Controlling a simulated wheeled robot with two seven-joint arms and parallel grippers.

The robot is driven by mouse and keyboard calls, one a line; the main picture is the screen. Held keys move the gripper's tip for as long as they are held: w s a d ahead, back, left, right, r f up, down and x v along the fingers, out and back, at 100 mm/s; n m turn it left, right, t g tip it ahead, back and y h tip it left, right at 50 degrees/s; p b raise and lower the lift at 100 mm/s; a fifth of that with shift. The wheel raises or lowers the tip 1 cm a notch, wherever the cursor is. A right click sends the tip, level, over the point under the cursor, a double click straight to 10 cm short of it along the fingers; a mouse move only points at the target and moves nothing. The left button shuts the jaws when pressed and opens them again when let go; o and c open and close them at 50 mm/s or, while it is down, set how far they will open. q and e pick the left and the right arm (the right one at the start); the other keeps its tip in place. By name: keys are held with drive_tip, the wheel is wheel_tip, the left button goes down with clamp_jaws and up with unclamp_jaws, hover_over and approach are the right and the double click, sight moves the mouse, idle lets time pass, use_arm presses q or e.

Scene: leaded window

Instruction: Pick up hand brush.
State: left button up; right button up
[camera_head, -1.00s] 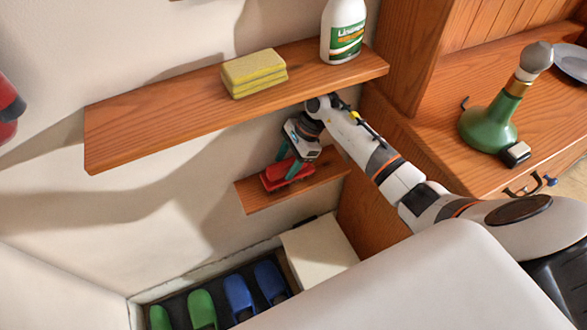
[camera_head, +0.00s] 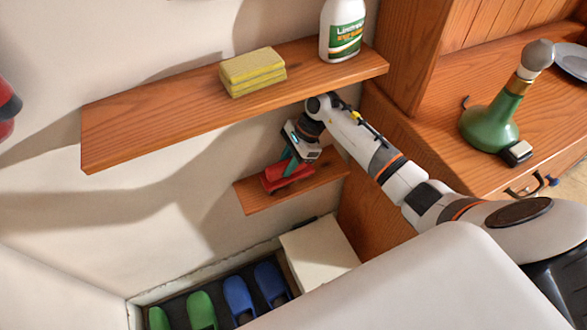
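The red hand brush (camera_head: 274,181) is at the small lower wooden shelf (camera_head: 258,202). My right gripper (camera_head: 290,168) reaches it from above, under the edge of the upper shelf. Its teal fingers are close together at the top of the brush and appear shut on it. The fingertips and part of the brush hide one another, and I cannot tell whether the brush is clear of the shelf. My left gripper is not in view.
The long upper shelf (camera_head: 150,131) hangs just above my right wrist, with yellow sponges (camera_head: 252,72) and a white bottle (camera_head: 342,32) on it. A wooden cabinet stands right, holding a green bottle (camera_head: 488,125). Below are a white box (camera_head: 318,254) and green and blue shoes (camera_head: 238,295).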

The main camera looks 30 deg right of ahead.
drive_tip(key=shift+f, duration=0.15)
drive_tip(key=c, duration=0.4)
drive_tip(key=shift+c, duration=0.2)
